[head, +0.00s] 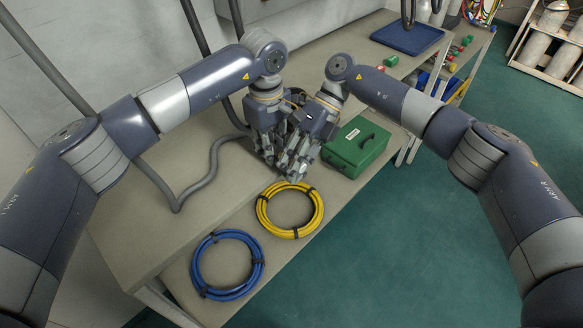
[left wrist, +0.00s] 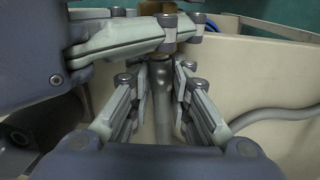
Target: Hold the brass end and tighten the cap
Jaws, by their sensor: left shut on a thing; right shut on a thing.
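My left gripper (head: 270,158) is shut above the bench, close beside my right gripper (head: 298,168). In the left wrist view, my left gripper's fingers (left wrist: 160,72) close around a grey, tube-like piece (left wrist: 162,110), which seems to lead to the brass end. The fingers cover most of the grip. My right gripper reaches across from the left in that view (left wrist: 184,32), just beyond my left fingertips. It is shut by a brownish-gold piece (left wrist: 157,7), probably the cap, largely hidden. I cannot tell how the cap sits on the brass end.
A grey hose (head: 212,165) curves over the bench (head: 120,222) to the left of the grippers. A yellow coil (head: 262,212) and a blue coil (head: 196,272) lie in front. A green case (head: 352,160) stands close at right. A blue tray (head: 410,38) lies farther back.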

